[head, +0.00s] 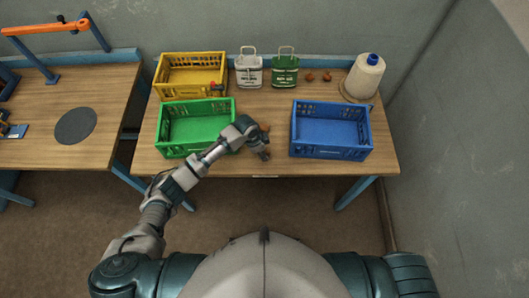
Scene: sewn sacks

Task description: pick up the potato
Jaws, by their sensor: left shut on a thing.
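My left gripper (264,153) is over the table between the green crate and the blue crate, pointing down near the front edge. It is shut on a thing. A small brown lump, which looks like the potato (265,127), shows right at the far side of the gripper; the hand hides much of it and the contact is too small to see clearly. Two more small reddish-brown lumps, one (309,77) beside the other (327,77), lie at the back of the table. My right gripper is not in view.
The green crate (160,140) and blue crate (330,153) look empty.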

